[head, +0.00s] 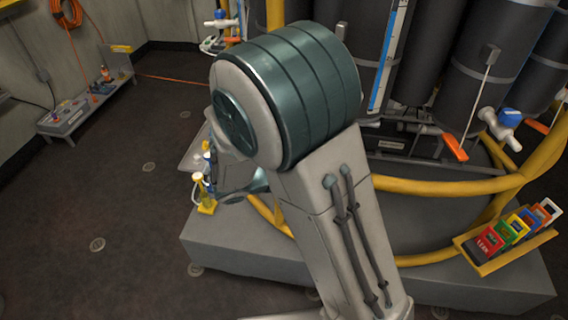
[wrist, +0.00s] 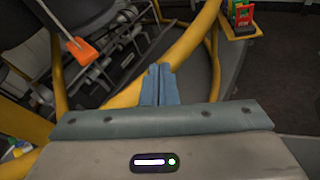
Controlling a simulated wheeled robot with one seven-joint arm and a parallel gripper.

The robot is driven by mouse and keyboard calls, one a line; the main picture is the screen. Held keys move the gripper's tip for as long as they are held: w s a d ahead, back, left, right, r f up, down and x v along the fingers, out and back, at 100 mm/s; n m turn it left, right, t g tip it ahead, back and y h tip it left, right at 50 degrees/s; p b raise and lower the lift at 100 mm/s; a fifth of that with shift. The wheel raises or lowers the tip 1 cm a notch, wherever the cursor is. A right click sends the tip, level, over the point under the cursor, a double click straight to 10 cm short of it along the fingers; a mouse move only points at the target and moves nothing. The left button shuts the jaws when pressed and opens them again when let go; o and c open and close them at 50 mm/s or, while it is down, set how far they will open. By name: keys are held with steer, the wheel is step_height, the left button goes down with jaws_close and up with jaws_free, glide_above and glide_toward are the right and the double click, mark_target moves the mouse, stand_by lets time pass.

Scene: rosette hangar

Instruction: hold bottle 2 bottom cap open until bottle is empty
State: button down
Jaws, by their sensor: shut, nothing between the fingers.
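Several large dark bottles (head: 482,75) stand upright in the rosette at the upper right of the head view. I see no number on them, so I cannot tell which is bottle 2. An orange lever (head: 455,147) hangs on a thin rod below one bottle. An orange lever also shows at the upper left of the wrist view (wrist: 86,50), apart from my fingers. I cannot make out any cap clearly. My gripper (wrist: 160,72) is shut and empty, with its fingertips in front of a yellow rail. In the head view my arm hides it.
A yellow rail (head: 440,186) rings the bottles above a grey plinth (head: 455,275). A blue-handled white valve (head: 508,118) is at the right. A rack of coloured tags (head: 508,236) sits at the front right. Open floor (head: 100,200) lies left.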

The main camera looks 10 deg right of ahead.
steer(key=w+a+f+n+t, duration=0.2)
steer(key=w+a+n+t, duration=0.3)
steer(key=a+n+t, duration=0.15)
steer(key=shift+m+g, duration=0.25)
steer(key=shift+r+b+x, duration=0.15)
steer(key=shift+b+x, duration=0.45)
steer(key=shift+x, duration=2.25)
steer(key=shift+r+b+x, duration=0.15)
steer(key=shift+b+x, duration=0.4)
steer(key=shift+x, duration=2.3)
steer(key=shift+s+d, duration=0.15)
steer(key=shift+s, duration=0.05)
steer(key=shift+r, duration=0.2)
steer(key=shift+w+r+p, duration=0.15)
steer(key=shift+r+p, duration=0.75)
steer(key=shift+r, duration=0.1)
steer(key=shift+w+d+r+h+p, duration=0.1)
steer(key=shift+d+r+h+p, duration=0.15)
steer(key=shift+r+p, duration=0.35)
